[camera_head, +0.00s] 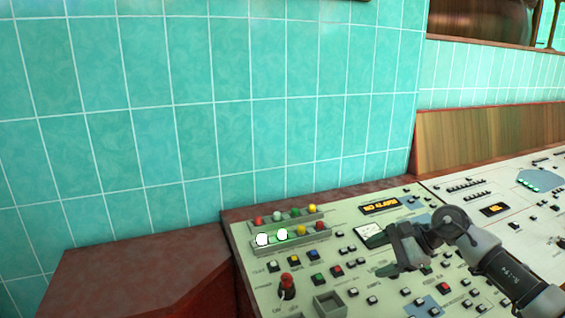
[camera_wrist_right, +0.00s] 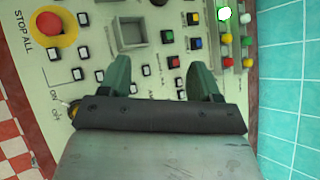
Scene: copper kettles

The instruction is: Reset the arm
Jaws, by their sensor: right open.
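My right gripper (camera_head: 392,258) is over the control panel (camera_head: 410,298) in the head view, its arm coming in from the lower right. In the right wrist view the two fingers of the right gripper (camera_wrist_right: 160,75) are apart with nothing between them. Panel buttons show beyond the fingertips. I cannot tell how high the fingers are above the panel. My left gripper is not in view.
The panel carries a red knob switch (camera_head: 287,283), a lamp row with two lit white lamps (camera_head: 282,234), and an amber display (camera_head: 380,206). A red stop button (camera_wrist_right: 48,23) shows in the wrist view. A teal tiled wall (camera_head: 200,110) rises behind.

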